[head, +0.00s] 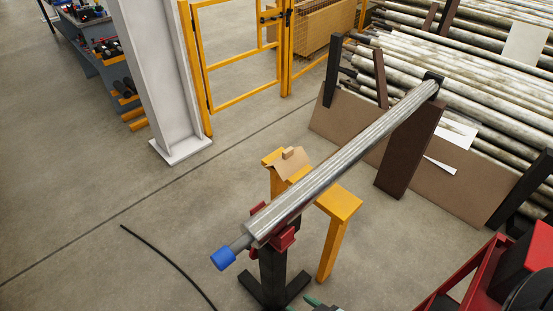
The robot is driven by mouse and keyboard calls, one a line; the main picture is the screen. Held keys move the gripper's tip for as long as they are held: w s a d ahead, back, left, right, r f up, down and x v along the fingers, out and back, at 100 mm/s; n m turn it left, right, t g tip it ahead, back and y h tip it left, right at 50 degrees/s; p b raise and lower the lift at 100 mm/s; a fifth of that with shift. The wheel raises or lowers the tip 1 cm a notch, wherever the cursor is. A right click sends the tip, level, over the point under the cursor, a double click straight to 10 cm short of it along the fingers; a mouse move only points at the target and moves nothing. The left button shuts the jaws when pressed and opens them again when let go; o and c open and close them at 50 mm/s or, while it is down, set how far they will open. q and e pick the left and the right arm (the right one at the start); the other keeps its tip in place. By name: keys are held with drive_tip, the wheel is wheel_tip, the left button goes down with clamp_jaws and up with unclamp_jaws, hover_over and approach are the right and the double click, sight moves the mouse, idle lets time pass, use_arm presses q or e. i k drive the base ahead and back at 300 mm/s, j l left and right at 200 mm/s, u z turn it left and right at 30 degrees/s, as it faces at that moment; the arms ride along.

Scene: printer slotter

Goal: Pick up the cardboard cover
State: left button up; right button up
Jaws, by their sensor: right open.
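The cardboard cover (291,168) is a small tan folded piece with a raised tab. It rests on the far end of a yellow stand (341,203), just behind the long metal pipe. The pipe hides part of the stand and perhaps the cover's lower edge. My right gripper (318,304) barely shows at the bottom edge, with green fingertips visible. It is open and well apart from the cover, on the near side of the pipe. My left gripper is not in view.
The long pipe (345,160) with a blue end (223,259) lies across a red-and-black support (272,262) and a brown post (411,150). Stacked pipes fill the upper right. Red machinery (480,275) stands at the lower right. A dark cable (165,257) crosses the otherwise clear left floor.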

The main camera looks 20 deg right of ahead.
sight(291, 160)
drive_tip(key=i+j, duration=0.15)
drive_tip(key=j, duration=0.25)
drive_tip(key=i+j, duration=0.1)
drive_tip(key=j, duration=0.35)
drive_tip(key=i+j+u, duration=0.3)
drive_tip(key=i+j, duration=0.5)
drive_tip(key=i, duration=0.3)
drive_tip(key=i+j+z, duration=0.1)
drive_tip(key=i, duration=0.3)
drive_tip(key=i+j, duration=0.2)
drive_tip(key=i, duration=0.25)
drive_tip(key=i+l+z, duration=0.1)
drive_tip(key=i+z, duration=0.6)
drive_tip(key=i+j+z, duration=0.15)
drive_tip(key=i+z, duration=0.15)
drive_tip(key=i+l+z, duration=0.1)
drive_tip(key=i+z, duration=1.25)
drive_tip(key=z, duration=0.15)
drive_tip(key=i+z, duration=0.55)
drive_tip(key=z, duration=0.2)
drive_tip(key=i+z, duration=0.15)
drive_tip(key=z, duration=0.25)
drive_tip(key=i+z, duration=0.2)
drive_tip(key=z, duration=0.25)
drive_tip(key=i+z, duration=0.15)
drive_tip(key=z, duration=0.25)
drive_tip(key=i+j+z, duration=0.1)
drive_tip(key=z, duration=0.35)
drive_tip(key=i, duration=0.05)
